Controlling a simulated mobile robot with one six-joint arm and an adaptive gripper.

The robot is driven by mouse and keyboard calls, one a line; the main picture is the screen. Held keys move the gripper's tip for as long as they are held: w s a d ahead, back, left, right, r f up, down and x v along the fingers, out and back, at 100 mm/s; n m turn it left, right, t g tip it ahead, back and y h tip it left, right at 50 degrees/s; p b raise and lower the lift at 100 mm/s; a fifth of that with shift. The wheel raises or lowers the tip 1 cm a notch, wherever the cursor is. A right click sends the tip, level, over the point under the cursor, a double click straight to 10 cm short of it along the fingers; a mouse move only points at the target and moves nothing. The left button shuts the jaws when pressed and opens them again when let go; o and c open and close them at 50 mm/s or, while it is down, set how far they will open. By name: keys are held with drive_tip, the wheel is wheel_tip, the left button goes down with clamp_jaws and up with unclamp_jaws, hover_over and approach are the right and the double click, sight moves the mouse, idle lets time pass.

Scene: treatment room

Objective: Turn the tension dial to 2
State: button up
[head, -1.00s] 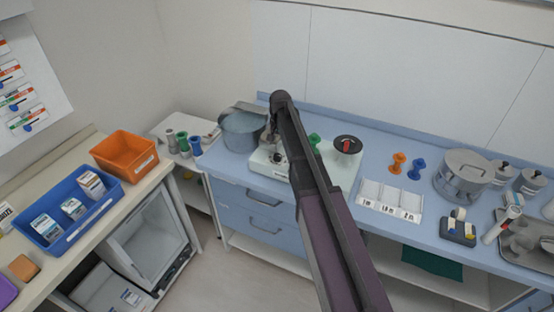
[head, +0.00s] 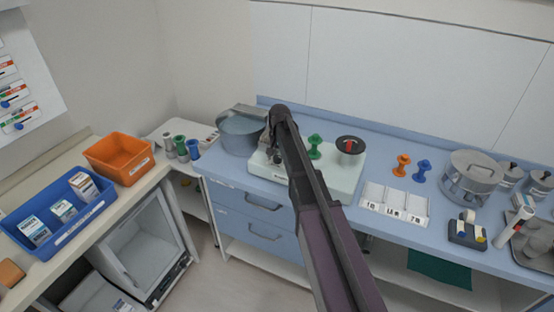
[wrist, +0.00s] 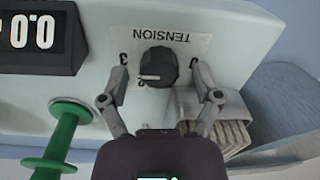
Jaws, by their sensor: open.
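The tension dial (wrist: 158,65) is a dark round knob on a pale machine, seen in the wrist view under an upside-down TENSION label (wrist: 160,34). A 3 shows left of it, a 0 right, and a partly covered figure at lower left. Its white mark lies at its lower left; I cannot tell the exact setting. My gripper (wrist: 160,74) is open, with one finger on each side of the dial; contact is not visible. In the head view the machine (head: 345,182) stands on the blue counter, and my arm hides the dial.
A green spool (wrist: 62,130) and a black display (wrist: 40,40) reading 0.0 are left of the dial in the wrist view. A grey ridged part (wrist: 215,115) is close by my right finger. A pot (head: 241,132) stands left of the machine, small white trays (head: 395,203) to its right.

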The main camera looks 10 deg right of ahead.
drive_tip(key=shift+c, duration=0.2)
clamp_jaws()
drive_tip(key=shift+n, duration=0.4)
drive_tip(key=n, duration=1.1)
idle(0.3)
idle(0.5)
